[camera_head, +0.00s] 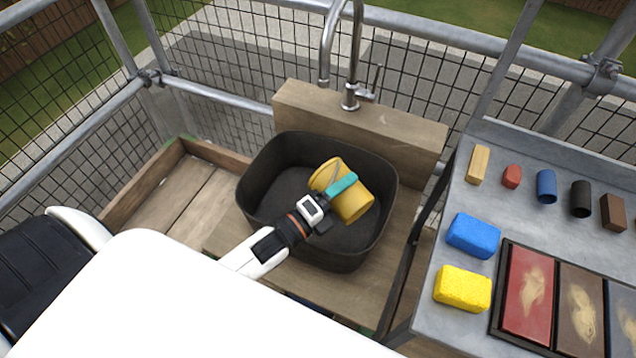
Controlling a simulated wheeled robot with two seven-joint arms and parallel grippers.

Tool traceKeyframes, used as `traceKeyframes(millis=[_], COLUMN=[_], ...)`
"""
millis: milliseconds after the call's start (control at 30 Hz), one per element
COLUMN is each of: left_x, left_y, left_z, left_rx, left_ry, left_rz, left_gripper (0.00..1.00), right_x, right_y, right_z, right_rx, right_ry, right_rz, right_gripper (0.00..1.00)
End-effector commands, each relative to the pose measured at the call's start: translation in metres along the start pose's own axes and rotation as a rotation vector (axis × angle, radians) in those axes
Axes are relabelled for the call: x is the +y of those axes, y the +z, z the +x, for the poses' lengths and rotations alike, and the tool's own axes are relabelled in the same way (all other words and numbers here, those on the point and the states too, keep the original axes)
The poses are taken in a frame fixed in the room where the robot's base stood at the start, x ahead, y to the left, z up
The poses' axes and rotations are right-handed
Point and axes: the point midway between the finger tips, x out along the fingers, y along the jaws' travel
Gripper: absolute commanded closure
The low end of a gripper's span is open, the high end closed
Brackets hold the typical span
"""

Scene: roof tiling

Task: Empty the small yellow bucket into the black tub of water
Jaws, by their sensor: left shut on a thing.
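The small yellow bucket (352,205) is inside the black tub (262,165), tilted well over on its side above the tub's floor. My left gripper (335,198) reaches over the tub's near rim and is shut on the bucket, by a teal part that lies across the bucket's side. The gripper partly hides the bucket. The tub's inside looks dark and I cannot make out the water level. My right gripper is not in view.
A metal tap (350,95) stands on a wooden block behind the tub. On the right, a grey bench (455,210) holds a blue sponge (473,235), a yellow sponge (462,289), several small blocks and a framed colour tray (497,330). Scaffold rails and mesh surround the area.

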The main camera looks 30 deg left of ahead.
Motion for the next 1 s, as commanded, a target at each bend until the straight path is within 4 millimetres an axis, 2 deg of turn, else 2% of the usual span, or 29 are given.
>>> traceKeyframes(millis=[567,1000], left_x=[0.007,0.015], left_y=[-0.006,-0.017], left_z=[0.001,0.001], left_rx=[0.009,0.021], left_ry=[0.001,0.0], left_rz=[-0.113,-0.296], left_gripper=[0.44,0.44], right_x=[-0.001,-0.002], right_y=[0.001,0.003], right_z=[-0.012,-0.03], right_rx=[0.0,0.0], right_ry=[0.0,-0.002], right_rz=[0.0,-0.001], right_gripper=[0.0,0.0])
